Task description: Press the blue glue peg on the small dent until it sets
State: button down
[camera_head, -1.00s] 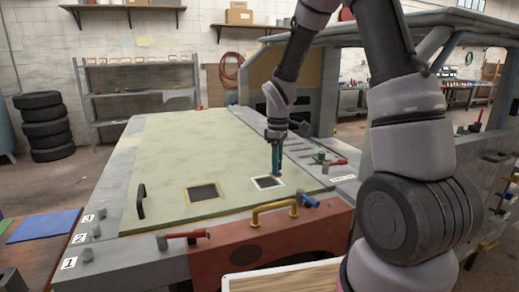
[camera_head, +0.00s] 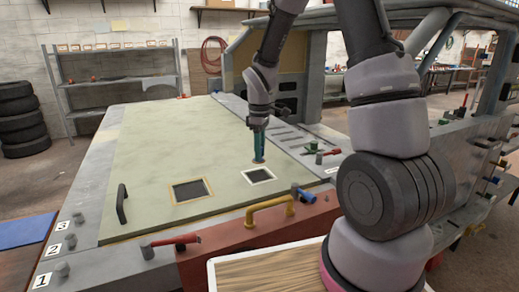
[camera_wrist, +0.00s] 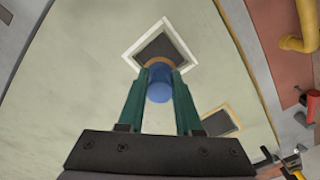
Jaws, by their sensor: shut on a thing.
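My gripper (camera_head: 259,146) has green fingers shut on the blue glue peg (camera_wrist: 159,92), which ends in an orange-brown tip. The peg points down at the pale green panel (camera_head: 150,150). The peg is mostly hidden by the fingers in the head view. Its tip is by the rear edge of a dark square with a white frame (camera_head: 245,177); in the wrist view it overlaps that frame's edge (camera_wrist: 134,58). I cannot tell whether the tip touches the panel. A larger dark square with a yellowish frame (camera_head: 190,190) lies to the left. I cannot make out the dent's shape.
A black handle (camera_head: 122,204) stands on the panel's left side. A yellow bent handle (camera_head: 268,212), a red lever (camera_head: 172,240) and a blue knob (camera_head: 303,193) line the front edge. Numbered pegs are at the left. A wooden-topped tray (camera_head: 262,268) is at the front.

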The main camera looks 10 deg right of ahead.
aim_at(260, 177)
jog(key=shift+f, duration=2.75)
jog(key=shift+f, duration=0.4)
jog(key=c, duration=0.5)
grip_release()
